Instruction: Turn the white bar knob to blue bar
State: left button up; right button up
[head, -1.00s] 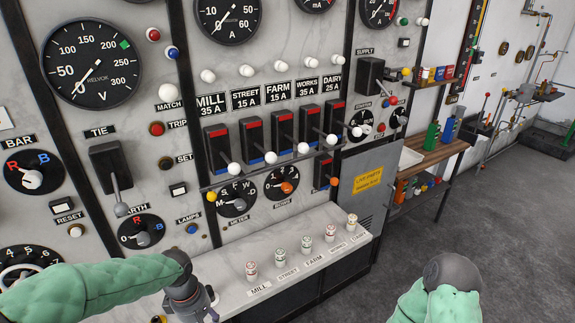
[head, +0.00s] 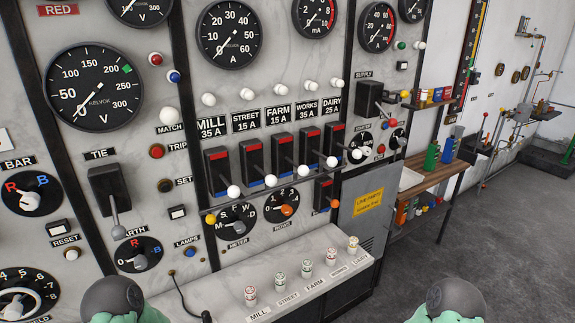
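The white bar knob (head: 30,202) sits on a black round dial under the BAR label (head: 18,163) at the left edge of the head view. The dial carries a red R at its upper left and a blue B (head: 43,180) at its upper right. The knob is too small here to tell surely which letter it points to. Neither gripper is in view. Only rounded dark and green parts of my arms show at the bottom edge, and nothing of mine touches the knob.
A lever switch (head: 112,200) stands out right of the dial. A similar R-0-B dial (head: 138,254) sits below it, and a numbered dial (head: 22,294) lies below the bar dial. A ledge with several small pegs (head: 306,269) juts out at lower middle.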

aim_at(30, 201)
jog(key=u, duration=1.95)
